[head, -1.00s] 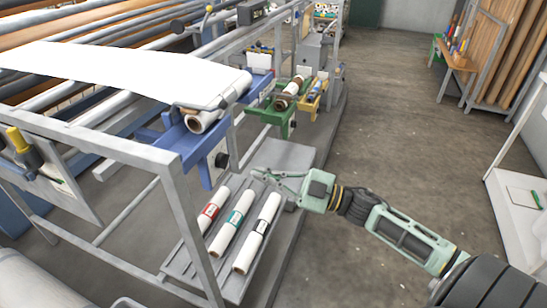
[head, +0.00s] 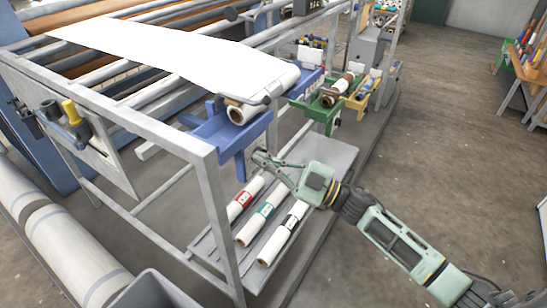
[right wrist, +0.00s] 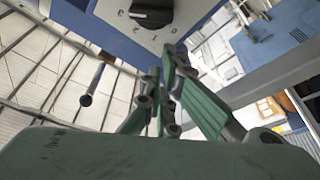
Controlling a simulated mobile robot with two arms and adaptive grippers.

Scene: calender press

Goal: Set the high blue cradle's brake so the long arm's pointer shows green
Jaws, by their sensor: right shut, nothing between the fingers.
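The blue cradle (head: 212,124) sits high on the near end of the grey frame and carries a roll (head: 242,114) with a white web running from it. A grey arm (head: 278,91) lies by the roll; I cannot make out a pointer or its colour. In the right wrist view a black brake knob (right wrist: 152,14) sits on a white marked plate (right wrist: 120,22) on the blue part; its setting is hard to read. My left gripper is out of view.
A green cradle (head: 322,112) and a yellow one (head: 362,100) stand farther back. Several white rolls lie on a low rack (head: 222,262) under my right arm. A frame post (head: 216,215) stands to the left. Open floor (head: 440,150) lies right.

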